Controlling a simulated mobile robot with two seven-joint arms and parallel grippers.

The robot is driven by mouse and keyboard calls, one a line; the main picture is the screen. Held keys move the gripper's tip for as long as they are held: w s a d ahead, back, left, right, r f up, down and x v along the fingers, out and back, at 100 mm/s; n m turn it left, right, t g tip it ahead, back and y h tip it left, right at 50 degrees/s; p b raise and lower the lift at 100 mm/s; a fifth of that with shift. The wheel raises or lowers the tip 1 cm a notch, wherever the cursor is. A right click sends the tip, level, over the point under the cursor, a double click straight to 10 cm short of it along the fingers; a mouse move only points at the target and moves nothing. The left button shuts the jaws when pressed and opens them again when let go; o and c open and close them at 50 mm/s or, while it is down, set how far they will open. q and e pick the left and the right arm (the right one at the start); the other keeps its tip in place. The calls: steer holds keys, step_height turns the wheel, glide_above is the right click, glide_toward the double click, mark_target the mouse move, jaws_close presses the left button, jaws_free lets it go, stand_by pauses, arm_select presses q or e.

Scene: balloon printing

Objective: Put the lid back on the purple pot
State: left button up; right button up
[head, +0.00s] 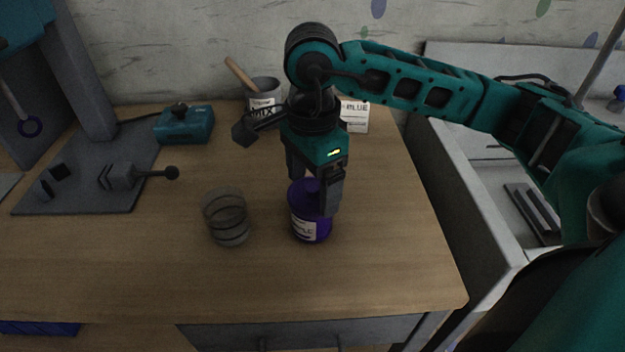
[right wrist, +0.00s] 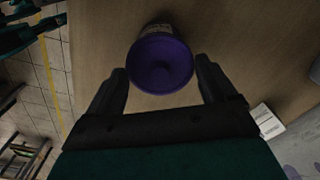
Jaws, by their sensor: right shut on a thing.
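The purple pot (head: 312,228) stands upright on the wooden table, with a white label on its front. The purple lid (head: 303,194) is at the top of the pot, between the fingers of my right gripper (head: 313,192). The gripper points down and is shut on the lid. In the right wrist view the round purple lid (right wrist: 160,63) lies between the two fingertips (right wrist: 162,76) and hides most of the pot. Whether the lid is fully seated on the rim cannot be told. My left gripper is not in view.
A clear ribbed glass (head: 226,217) stands just left of the pot. Behind are a grey mix cup (head: 263,88) with a wooden stick, a white box marked blue (head: 355,116) and a teal device (head: 184,125). A grey machine base (head: 95,200) is at the left. The front table area is clear.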

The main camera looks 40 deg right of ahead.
stand_by(0.8)
stand_by(0.4)
steer(key=o, duration=0.8)
steer(key=shift+r, duration=0.15)
steer(key=shift+r+p, duration=1.9)
steer(key=shift+r, duration=1.5)
